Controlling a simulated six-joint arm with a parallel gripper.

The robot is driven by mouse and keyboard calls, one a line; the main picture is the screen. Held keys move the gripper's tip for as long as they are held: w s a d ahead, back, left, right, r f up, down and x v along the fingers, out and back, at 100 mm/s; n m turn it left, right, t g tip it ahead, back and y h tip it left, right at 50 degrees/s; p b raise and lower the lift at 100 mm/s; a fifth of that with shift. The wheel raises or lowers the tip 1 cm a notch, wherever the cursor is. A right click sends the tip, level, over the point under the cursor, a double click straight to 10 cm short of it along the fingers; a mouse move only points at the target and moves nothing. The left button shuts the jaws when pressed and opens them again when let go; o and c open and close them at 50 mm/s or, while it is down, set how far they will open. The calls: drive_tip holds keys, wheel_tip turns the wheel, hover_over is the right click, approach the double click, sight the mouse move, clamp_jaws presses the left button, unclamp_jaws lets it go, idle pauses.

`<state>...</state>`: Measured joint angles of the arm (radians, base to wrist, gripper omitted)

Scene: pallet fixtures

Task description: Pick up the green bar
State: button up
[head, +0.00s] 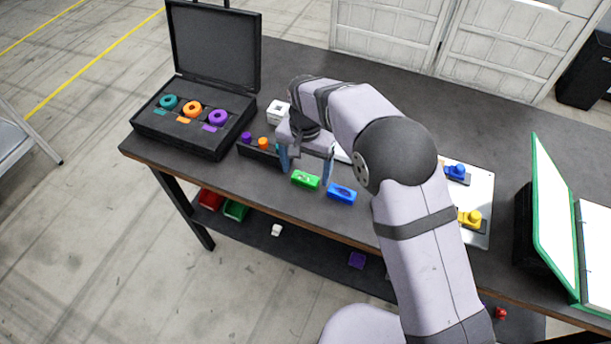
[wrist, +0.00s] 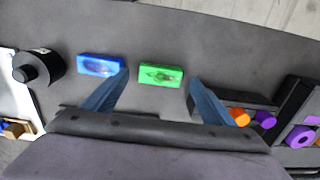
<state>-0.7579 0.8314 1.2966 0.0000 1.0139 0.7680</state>
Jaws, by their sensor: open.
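The green bar (head: 305,180) lies flat on the dark table near its front edge. In the wrist view the green bar (wrist: 161,76) shows ahead of the gap between the fingers, apart from both. A blue bar (head: 341,192) lies just to its right in the head view and also shows in the wrist view (wrist: 100,66). My gripper (head: 306,166) is open and empty above the table, by the green bar. In the wrist view my gripper (wrist: 155,92) has its two blue fingers spread wide, the left fingertip near the blue bar. My arm hides part of the table behind.
A dark holder (head: 260,153) with purple and orange pegs stands left of the green bar. An open black case (head: 180,140) with coloured rings is farther left. A white board (head: 484,200) with blue and yellow parts lies right. A black round object (wrist: 38,66) stands beside the blue bar.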

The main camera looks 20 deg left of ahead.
sight(304, 179)
drive_tip(key=shift+f, duration=1.15)
drive_tip(key=shift+c, duration=0.7)
drive_tip(key=c, duration=1.1)
drive_tip(key=shift+r, duration=0.1)
